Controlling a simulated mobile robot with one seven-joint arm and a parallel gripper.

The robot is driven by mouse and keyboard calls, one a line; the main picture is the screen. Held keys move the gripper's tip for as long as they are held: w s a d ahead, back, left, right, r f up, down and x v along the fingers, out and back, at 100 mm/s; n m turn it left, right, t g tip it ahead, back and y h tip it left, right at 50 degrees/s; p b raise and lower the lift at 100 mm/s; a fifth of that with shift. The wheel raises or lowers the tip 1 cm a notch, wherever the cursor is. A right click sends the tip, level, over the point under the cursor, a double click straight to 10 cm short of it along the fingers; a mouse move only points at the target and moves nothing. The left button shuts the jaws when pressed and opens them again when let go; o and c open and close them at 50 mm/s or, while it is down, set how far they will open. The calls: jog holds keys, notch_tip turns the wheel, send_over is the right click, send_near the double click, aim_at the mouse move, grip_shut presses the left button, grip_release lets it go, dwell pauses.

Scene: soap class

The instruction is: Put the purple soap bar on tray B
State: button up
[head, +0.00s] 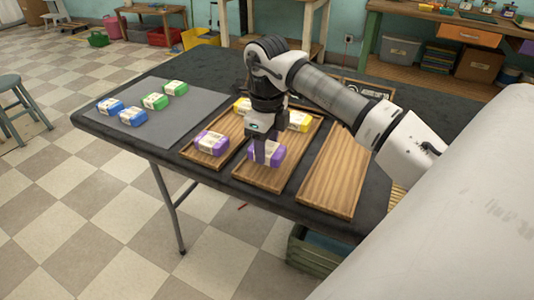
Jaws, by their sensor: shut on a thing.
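A purple soap bar (281,151) with a pale label is between the fingers of my gripper (267,154), which is shut on it. The bar is at the near part of the middle wooden tray (262,183); I cannot tell whether it touches the tray. A second purple bar (211,143) lies on the near end of the left wooden tray (198,158). The right wooden tray (331,172) looks empty. No tray letters are readable. My wrist hides part of the middle tray.
Yellow bars lie on the far parts of the left tray (242,105) and middle tray (298,121). Two blue bars (131,116) and two green bars (155,101) sit on a grey mat (185,104). The dark table (152,149) has its near edge close to the trays.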

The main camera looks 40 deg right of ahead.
aim_at(267, 148)
jog(key=shift+f, duration=1.35)
jog(key=shift+f, duration=0.2)
jog(key=o, duration=1)
jog(key=shift+o, duration=0.2)
jog(key=shift+r, duration=0.1)
notch_tip(267, 148, up, 12)
jog(key=shift+p, duration=0.3)
jog(key=shift+r, duration=0.1)
